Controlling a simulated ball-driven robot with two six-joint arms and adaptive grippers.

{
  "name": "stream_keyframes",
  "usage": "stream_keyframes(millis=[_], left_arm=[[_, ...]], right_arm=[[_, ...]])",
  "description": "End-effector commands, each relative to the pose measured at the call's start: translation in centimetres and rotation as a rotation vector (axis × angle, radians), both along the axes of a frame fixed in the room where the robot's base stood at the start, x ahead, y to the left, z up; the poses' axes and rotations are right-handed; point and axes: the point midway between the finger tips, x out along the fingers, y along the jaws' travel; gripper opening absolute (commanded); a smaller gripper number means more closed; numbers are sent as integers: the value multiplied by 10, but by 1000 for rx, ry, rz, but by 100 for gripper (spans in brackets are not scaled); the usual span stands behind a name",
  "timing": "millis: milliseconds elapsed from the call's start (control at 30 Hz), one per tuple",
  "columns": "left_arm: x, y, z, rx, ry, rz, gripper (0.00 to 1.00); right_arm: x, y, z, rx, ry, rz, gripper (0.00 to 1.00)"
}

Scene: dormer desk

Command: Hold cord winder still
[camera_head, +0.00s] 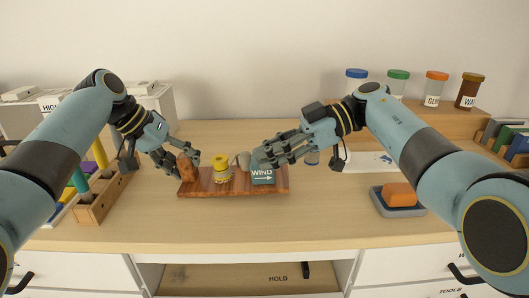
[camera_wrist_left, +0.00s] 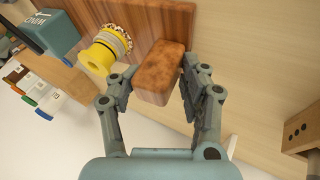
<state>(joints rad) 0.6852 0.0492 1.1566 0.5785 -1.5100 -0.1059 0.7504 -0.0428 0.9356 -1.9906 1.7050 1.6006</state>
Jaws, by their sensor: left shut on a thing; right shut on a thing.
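The cord winder is a reddish wooden board (camera_head: 210,189) on the desk, bearing a brown wooden block, a yellow spool and a teal block. My left gripper (camera_head: 184,162) is shut on the brown block (camera_wrist_left: 160,82) at the board's left end, one finger on each side. The yellow spool (camera_head: 222,174) stands beside it and shows in the left wrist view (camera_wrist_left: 98,58), with speckled cord around it. My right gripper (camera_head: 262,157) is shut at the top of the teal block (camera_head: 263,177) marked WIND with an arrow. Its fingers hide exactly what they grip. A grey rounded piece (camera_head: 243,160) sits beside them.
A wooden rack (camera_head: 103,198) with coloured rods stands left. A grey tray (camera_head: 398,208) with an orange block (camera_head: 399,194) lies right. Several lidded jars (camera_head: 434,89) stand on a shelf at back right. The desk front is clear.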

Motion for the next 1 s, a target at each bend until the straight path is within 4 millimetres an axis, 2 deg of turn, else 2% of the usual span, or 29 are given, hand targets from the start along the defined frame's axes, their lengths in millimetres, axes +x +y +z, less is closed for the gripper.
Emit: stream_keyframes(millis=[33,200,567,600,800,1000], left_arm=[[-3,0,-5,1,11,-1,0],[-3,0,-5,0,11,-3,0],[-3,0,-5,1,11,-1,0],[-3,0,-5,1,11,-1,0],[-3,1,-5,1,11,-1,0],[-3,1,-5,2,11,-1,0]], right_arm=[[2,-2,-1,-5,4,24,0],[2,-5,-1,-4,10,86,0],[1,-6,-1,-1,11,99,0],[1,-6,-1,-1,11,99,18],[1,-5,-1,-1,11,99,43],[1,-5,-1,0,11,99,43]])
